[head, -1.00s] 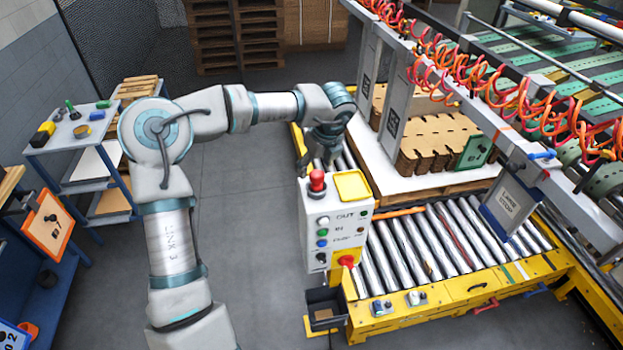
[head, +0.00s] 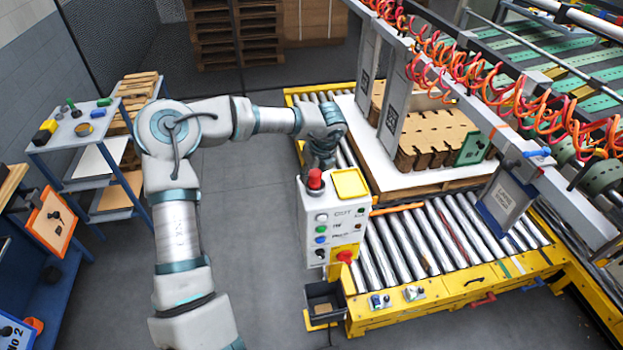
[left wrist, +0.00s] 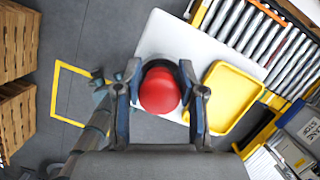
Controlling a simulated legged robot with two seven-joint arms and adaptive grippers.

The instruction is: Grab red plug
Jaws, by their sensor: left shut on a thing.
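The red plug (head: 315,179) stands upright on top of the white control box (head: 324,222), beside a yellow tray (head: 350,183). In the left wrist view the round red top of the plug (left wrist: 160,91) lies between the two fingers of my left gripper (left wrist: 162,98), which is shut on it. In the head view my left gripper (head: 320,158) is at the top of the box, just behind the plug, and its fingertips are partly hidden. My right gripper does not show.
A roller conveyor (head: 425,240) with a yellow frame stands right of the box. A pallet with cut brown sheets (head: 435,140) lies beyond it. Orange coiled hoses hang at upper right. A blue shelf cart (head: 75,135) stands left, with open floor between.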

